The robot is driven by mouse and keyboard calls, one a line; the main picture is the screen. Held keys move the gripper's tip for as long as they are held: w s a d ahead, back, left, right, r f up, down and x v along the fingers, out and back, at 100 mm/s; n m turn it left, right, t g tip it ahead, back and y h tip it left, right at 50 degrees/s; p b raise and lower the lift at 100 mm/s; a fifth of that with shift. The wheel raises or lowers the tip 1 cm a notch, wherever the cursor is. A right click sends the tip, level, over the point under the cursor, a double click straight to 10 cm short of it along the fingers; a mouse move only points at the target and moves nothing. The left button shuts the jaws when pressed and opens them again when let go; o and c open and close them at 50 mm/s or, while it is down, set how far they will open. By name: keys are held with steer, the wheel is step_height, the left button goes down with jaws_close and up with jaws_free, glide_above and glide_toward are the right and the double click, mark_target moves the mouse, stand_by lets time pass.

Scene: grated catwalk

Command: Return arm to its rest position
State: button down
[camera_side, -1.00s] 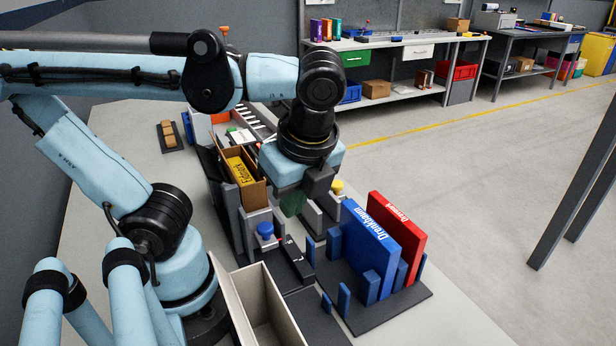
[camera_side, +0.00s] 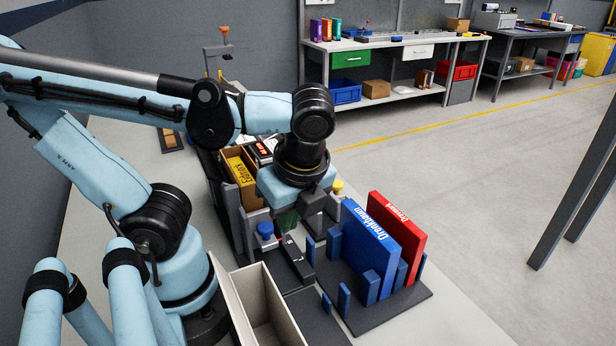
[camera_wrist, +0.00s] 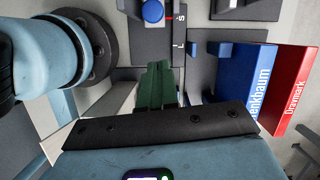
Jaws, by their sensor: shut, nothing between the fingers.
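My gripper (camera_side: 288,219) hangs from the wrist near the middle of the side view, above the work table and just behind the blue knob. Its green fingers show in the wrist view (camera_wrist: 157,84), closed together with nothing between them. My arm is bent, with the forearm reaching across from the left and the wrist pointing down. In the side view the wrist body hides part of the fixtures behind it, and the exact gap between the fingertips and the fixtures cannot be told.
A blue box (camera_side: 370,249) and a red box (camera_side: 402,228) stand upright in a dark rack to the right. A blue knob (camera_side: 265,229), an open beige bin (camera_side: 236,308) and a cardboard box with a yellow item (camera_side: 240,170) are close by. Open floor lies beyond the table.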

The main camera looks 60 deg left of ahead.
mark_target(270, 235)
steer(key=shift+s+a+f, duration=0.25)
steer(key=shift+a+f, duration=1.1)
steer(key=shift+s+a+f, duration=0.2)
steer(key=shift+a+f, duration=1.1)
steer(key=shift+f, duration=0.05)
steer(key=shift+d, duration=0.1)
